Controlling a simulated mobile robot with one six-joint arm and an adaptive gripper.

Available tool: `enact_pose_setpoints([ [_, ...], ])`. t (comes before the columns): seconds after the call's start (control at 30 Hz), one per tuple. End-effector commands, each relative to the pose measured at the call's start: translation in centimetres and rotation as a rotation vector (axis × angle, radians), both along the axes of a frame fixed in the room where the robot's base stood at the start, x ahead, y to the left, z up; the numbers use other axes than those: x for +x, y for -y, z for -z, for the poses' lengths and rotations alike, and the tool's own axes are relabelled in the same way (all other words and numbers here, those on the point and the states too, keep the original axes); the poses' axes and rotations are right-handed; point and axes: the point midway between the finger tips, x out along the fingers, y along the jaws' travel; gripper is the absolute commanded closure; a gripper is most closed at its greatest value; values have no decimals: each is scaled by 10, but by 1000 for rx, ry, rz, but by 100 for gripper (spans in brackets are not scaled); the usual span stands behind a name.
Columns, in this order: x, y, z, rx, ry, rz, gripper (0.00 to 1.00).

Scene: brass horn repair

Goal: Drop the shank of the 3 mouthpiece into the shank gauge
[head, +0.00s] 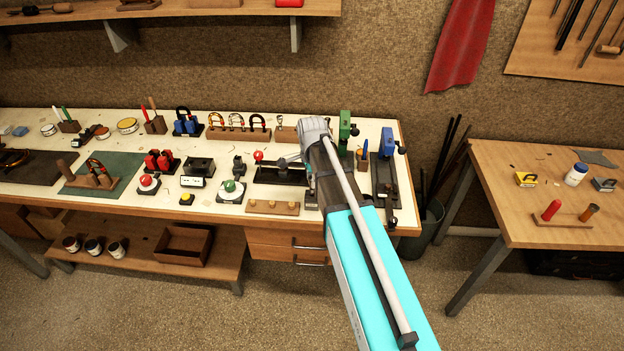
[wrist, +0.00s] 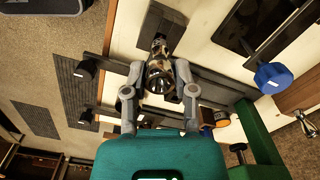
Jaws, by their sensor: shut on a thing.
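My gripper (wrist: 160,82) is shut on a shiny metal mouthpiece (wrist: 161,68) in the wrist view. One finger is on each side of it, and its round cup rim faces the camera. Its shank points away and is mostly hidden, and I cannot read a number on it. I cannot tell for certain which bench fixture is the shank gauge.
On the white bench, a green vise (head: 345,128) and a blue vise (head: 388,147) stand right of my arm. A red ball knob (head: 258,156) and a wooden strip (head: 272,207) are to the left. A wooden table (head: 520,160) stands apart at right.

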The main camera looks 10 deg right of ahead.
Motion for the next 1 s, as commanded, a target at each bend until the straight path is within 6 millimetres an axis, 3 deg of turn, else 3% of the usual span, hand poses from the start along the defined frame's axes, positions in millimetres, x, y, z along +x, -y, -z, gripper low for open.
enact_pose_setpoints([
  [0.83, 0, 0, 4, 0, 0, 0, 100],
  [0.87, 0, 0, 4, 0, 0, 0, 59],
  [1.0, 0, 0, 4, 0, 0, 0, 33],
])
